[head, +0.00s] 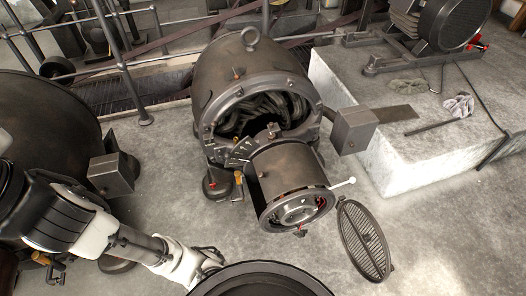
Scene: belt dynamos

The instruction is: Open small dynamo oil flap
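A dark metal dynamo (222,75) stands in the middle of the head view, with a lifting ring on top and a smaller cylinder (285,165) at its front. An oil flap cannot be made out for certain; small brass-coloured fittings show on the dynamo's top and beside the front cylinder. My arm comes in from the left. My gripper (211,262) is low in the view, left of and below the front cylinder and apart from it. Its fingers are small and partly unclear, so their opening cannot be told.
A box-ended arm (354,130) juts out right of the dynamo. A pale block (400,165) bears gloves and a rod. Another large dark machine (45,115) stands left. Railings stand behind.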

